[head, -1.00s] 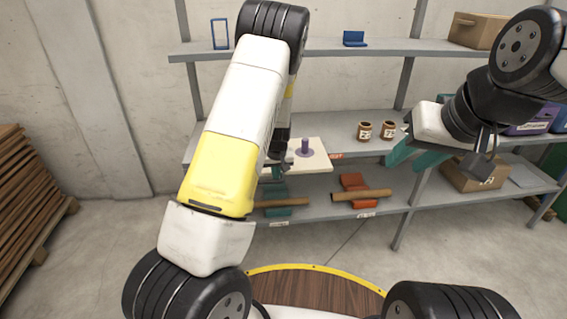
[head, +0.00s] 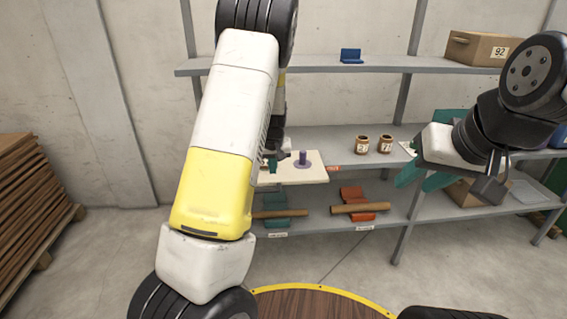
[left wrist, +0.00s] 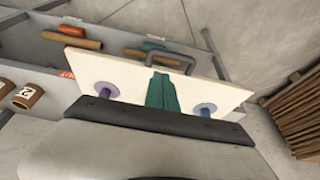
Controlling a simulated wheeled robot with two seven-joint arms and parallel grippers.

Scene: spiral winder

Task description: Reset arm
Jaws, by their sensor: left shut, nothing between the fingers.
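My left gripper (head: 272,164) is partly hidden behind my left arm in the head view. In the left wrist view its teal fingers (left wrist: 162,92) are together and empty, in front of or over a cream board. The board (head: 312,177) is on the middle shelf and carries a purple peg (head: 302,158). The left wrist view shows the board (left wrist: 135,75) with a purple peg (left wrist: 106,90) on the left and a bluish peg (left wrist: 205,109) on the right of the fingers. My right gripper (head: 432,146) is at the right with its teal fingers apart and nothing visible between them.
The grey shelving (head: 340,221) holds two brown jars (head: 362,144), a red holder with a brown roll (head: 360,208), a teal holder with another roll (head: 278,213), a blue stand (head: 351,56) and a cardboard box (head: 483,47). Stacked wood (head: 35,205) stands at far left.

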